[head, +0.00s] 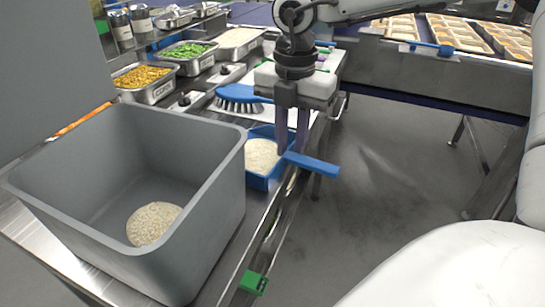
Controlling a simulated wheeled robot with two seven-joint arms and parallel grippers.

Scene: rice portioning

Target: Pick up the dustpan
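The blue dustpan (257,182) sits at the right edge of the steel counter, holding a heap of white rice (262,156). Its blue handle (318,165) sticks out to the right, past the counter edge. My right gripper (292,150) points down at the inner end of the handle, beside the pan. Its two purple fingers are apart, with a gap showing between them. The fingertips overlap the handle in the picture; whether they touch it is unclear. My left gripper is not in view.
A large grey bin (215,215) with some rice in its bottom stands left of the dustpan. A blue brush (240,97) lies behind the pan. Steel containers of corn (147,92) and green vegetables (187,60) line the back left. Open floor lies to the right.

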